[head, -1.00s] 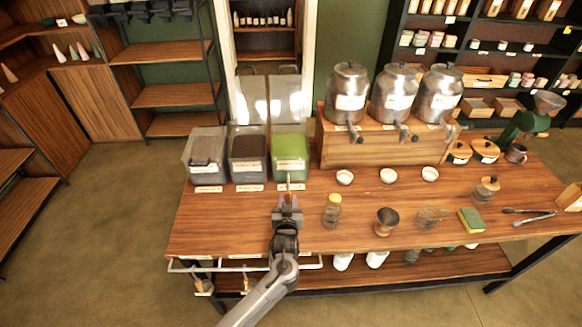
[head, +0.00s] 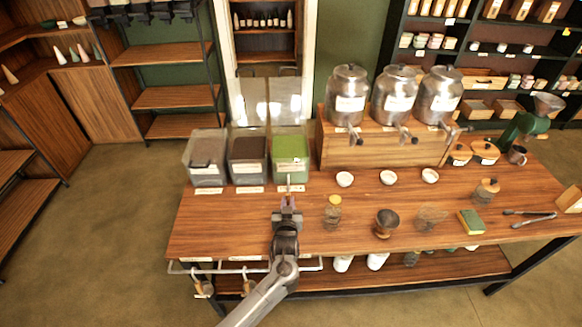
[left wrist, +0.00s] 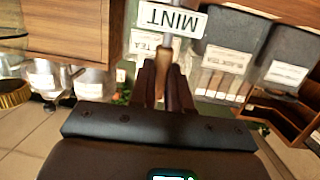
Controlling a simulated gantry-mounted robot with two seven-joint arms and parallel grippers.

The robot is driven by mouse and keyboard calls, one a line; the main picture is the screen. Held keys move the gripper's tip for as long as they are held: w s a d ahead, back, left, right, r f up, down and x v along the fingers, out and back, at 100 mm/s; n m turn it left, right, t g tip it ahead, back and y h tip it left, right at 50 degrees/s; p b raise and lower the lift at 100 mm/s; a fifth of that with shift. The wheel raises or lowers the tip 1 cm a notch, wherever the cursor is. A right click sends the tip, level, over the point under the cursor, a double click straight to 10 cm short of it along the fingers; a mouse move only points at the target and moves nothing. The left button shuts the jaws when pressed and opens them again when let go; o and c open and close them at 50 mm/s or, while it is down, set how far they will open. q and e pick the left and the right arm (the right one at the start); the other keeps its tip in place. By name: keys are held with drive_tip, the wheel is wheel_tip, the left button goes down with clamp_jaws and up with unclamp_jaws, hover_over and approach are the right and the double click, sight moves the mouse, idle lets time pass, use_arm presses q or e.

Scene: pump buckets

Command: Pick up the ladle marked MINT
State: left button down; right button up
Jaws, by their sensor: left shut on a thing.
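My left gripper (head: 288,203) is shut on a ladle above the front left of the wooden table. In the left wrist view the fingers (left wrist: 163,90) close around the ladle's wooden handle (left wrist: 163,72). A white label reading MINT (left wrist: 170,19), upside down, shows at the metal shaft above the handle. In the head view the ladle (head: 289,182) is a thin strip beyond the fingertips, overlapping the front of the bin with green contents (head: 290,155). Its bowl cannot be made out. My right gripper is not in view.
Two more bins, with grey (head: 207,155) and brown (head: 248,155) contents, stand left of the green one. Other ladles hang from the front rail (head: 240,268). A yellow-topped jar (head: 333,212) stands right of the gripper. The table's left front is clear.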

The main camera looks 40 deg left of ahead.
sight(288, 191)
use_arm(q)
drive_tip(key=shift+r+p, duration=2.25)
drive_tip(key=shift+r, duration=0.2)
